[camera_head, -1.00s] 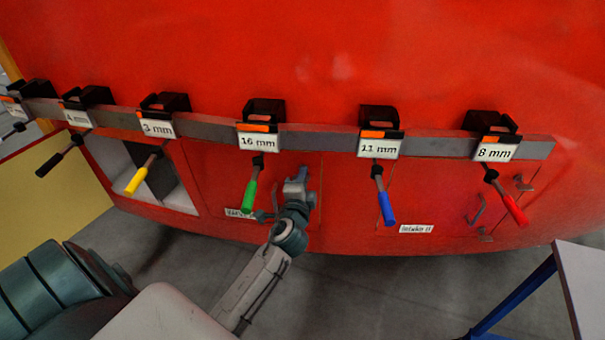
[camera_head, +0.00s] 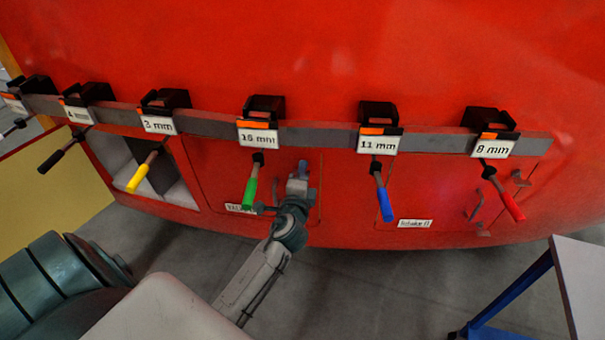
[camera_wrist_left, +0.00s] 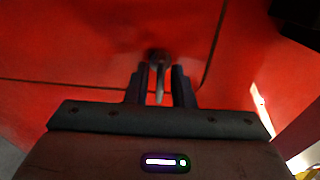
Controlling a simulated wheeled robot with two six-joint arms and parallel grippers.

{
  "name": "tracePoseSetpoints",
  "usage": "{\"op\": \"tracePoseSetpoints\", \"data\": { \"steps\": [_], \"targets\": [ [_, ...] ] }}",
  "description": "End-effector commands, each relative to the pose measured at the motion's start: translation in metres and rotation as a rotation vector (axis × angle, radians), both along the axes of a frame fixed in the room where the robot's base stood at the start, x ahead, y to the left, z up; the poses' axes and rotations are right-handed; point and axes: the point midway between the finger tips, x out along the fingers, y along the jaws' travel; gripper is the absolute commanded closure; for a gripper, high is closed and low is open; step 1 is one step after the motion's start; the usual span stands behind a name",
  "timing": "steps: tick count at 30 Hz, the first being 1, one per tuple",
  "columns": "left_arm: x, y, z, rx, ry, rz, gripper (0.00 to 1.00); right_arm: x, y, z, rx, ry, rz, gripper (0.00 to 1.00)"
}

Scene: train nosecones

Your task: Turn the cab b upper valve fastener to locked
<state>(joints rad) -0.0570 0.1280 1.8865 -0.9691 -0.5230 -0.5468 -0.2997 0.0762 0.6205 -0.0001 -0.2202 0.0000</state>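My left gripper (camera_head: 298,181) is at the red panel (camera_head: 270,175) right of the green-handled tool in the head view. In the left wrist view its two dark fingers (camera_wrist_left: 160,88) are open. A small grey fastener (camera_wrist_left: 160,62) with a narrow lever stands on the red surface there. The lever reaches down between the fingers, with a visible gap on each side. In the head view the gripper covers most of this spot, and only a small bluish piece shows above it. I cannot read which valve this is. My right gripper is not in view.
A grey rail (camera_head: 330,137) crosses above the panel with several hanging tools. The green-handled tool (camera_head: 250,191) hangs close left of my gripper, the blue-handled one (camera_head: 384,204) to the right. An open compartment (camera_head: 182,192) lies left. A blue-legged table (camera_head: 580,275) stands at lower right.

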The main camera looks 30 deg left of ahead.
Motion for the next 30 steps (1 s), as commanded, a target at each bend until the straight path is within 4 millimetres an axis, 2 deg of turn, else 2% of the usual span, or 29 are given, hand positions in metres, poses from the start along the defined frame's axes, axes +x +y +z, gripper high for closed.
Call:
{"op": "tracePoseSetpoints", "data": {
  "steps": [11,14,24,30],
  "targets": [
    [-0.004,-0.002,-0.002,-0.003,0.001,0.000,0.72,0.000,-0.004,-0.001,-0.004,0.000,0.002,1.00],
    [-0.014,-0.007,-0.003,-0.004,0.001,0.000,0.72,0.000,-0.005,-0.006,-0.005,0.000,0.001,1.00],
    [-0.075,-0.034,-0.004,-0.004,0.000,0.001,0.72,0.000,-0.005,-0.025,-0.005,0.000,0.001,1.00],
    [-0.095,-0.043,-0.001,-0.002,0.000,0.000,0.72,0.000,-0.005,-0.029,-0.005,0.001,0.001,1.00]
  ]
}}
